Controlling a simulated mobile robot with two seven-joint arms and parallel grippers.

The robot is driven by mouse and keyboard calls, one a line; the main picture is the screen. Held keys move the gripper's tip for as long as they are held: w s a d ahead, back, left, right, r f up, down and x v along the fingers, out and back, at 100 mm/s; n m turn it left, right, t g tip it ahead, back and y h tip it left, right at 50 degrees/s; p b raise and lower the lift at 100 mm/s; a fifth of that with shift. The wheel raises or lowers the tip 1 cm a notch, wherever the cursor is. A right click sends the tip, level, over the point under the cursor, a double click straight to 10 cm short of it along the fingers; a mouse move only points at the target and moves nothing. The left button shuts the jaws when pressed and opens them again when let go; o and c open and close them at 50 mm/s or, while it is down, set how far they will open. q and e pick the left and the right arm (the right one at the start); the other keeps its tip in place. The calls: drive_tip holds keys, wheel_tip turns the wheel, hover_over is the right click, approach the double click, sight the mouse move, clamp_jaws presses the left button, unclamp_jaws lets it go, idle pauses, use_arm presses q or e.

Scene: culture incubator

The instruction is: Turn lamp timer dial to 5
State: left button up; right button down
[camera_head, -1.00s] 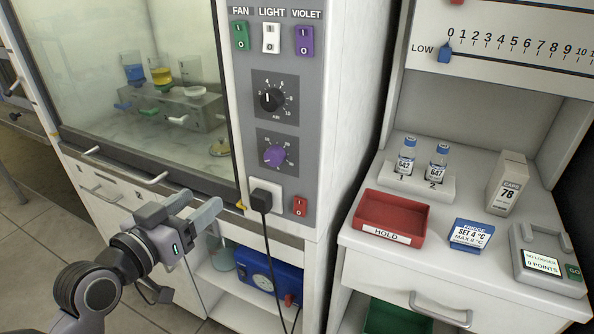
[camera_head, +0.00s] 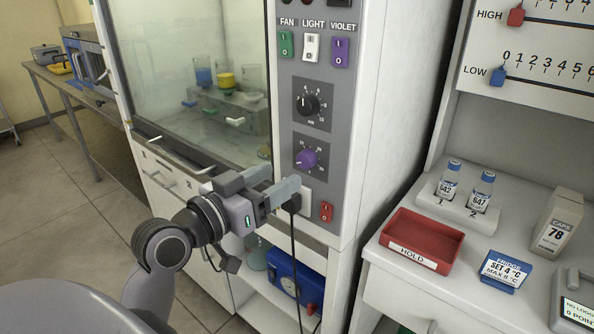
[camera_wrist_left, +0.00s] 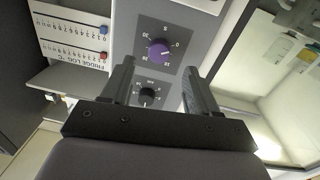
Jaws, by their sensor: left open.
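The purple dial (camera_head: 306,159) sits on a grey plate with a printed scale, low on the white cabinet's control panel. It also shows in the left wrist view (camera_wrist_left: 158,52), where the panel appears upside down. I cannot firmly read its setting. My left gripper (camera_head: 284,181) is open and empty, its fingers pointing at the panel just below and left of the purple dial. In the left wrist view the fingers (camera_wrist_left: 157,70) stand on either side of the dials' column, and neither visibly touches the purple dial.
A black dial (camera_head: 308,105) is above the purple one, under green, white and violet switches. A black plug (camera_head: 292,202) with a hanging cord and a red switch (camera_head: 327,212) are close below the gripper. A red tray (camera_head: 423,240) stands on the right bench.

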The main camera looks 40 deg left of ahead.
sight(303, 163)
use_arm(q)
drive_tip(key=shift+w+d+p, duration=0.2)
drive_tip(key=shift+w, duration=1.15)
drive_tip(key=shift+w+d+p, duration=0.15)
drive_tip(key=shift+w+d, duration=0.05)
drive_tip(key=shift+w, duration=1.15)
drive_tip(key=c, duration=1)
